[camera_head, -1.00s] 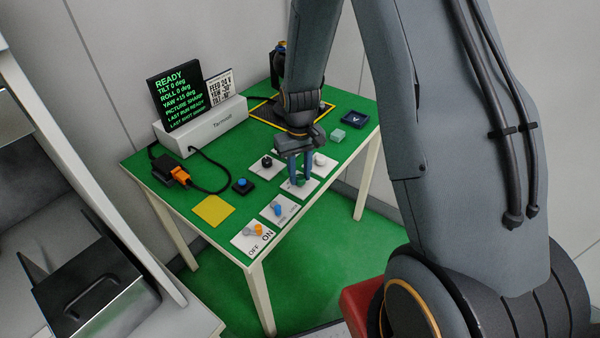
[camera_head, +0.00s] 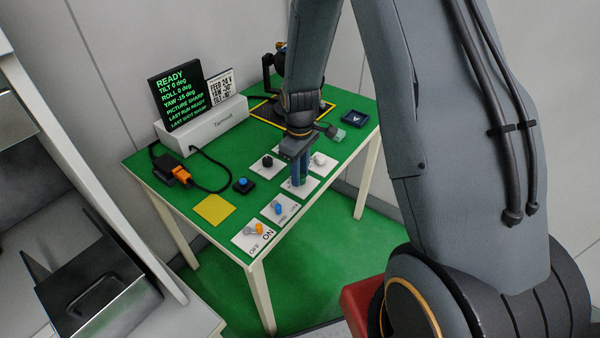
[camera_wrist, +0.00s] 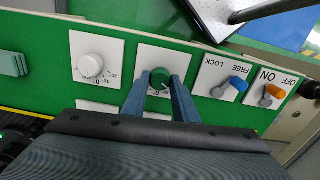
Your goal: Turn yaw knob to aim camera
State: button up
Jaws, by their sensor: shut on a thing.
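My gripper (camera_wrist: 160,82) is shut on the green knob (camera_wrist: 160,76), with one blue finger on each side of it. In the head view my gripper (camera_head: 299,182) points down at the knob's white plate and hides most of the knob. The display (camera_head: 175,97) reads READY, tilt 0, roll 0, yaw -15 deg and picture sharp. A card (camera_head: 220,88) beside it seems to read feed 24 V, yaw -30 and tilt -10; the small print is hard to read. The gimbal camera (camera_head: 268,66) stands at the back, partly behind my arm.
A white knob (camera_wrist: 90,66) and a black knob (camera_head: 267,161) sit on plates close by. A blue FREE/LOCK lever (camera_wrist: 238,84) and an orange OFF/ON lever (camera_wrist: 274,91) are along the front. A blue button (camera_head: 242,185) and yellow square (camera_head: 214,209) lie left.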

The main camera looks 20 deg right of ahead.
jog(key=shift+w+r, duration=0.1)
jog(key=shift+w, duration=0.05)
jog(key=o, duration=1.1)
jog(key=shift+a, duration=0.1)
jog(key=shift+c, duration=0.2)
jog(key=shift+r+b, duration=0.9)
jog(key=shift+r, duration=2.95)
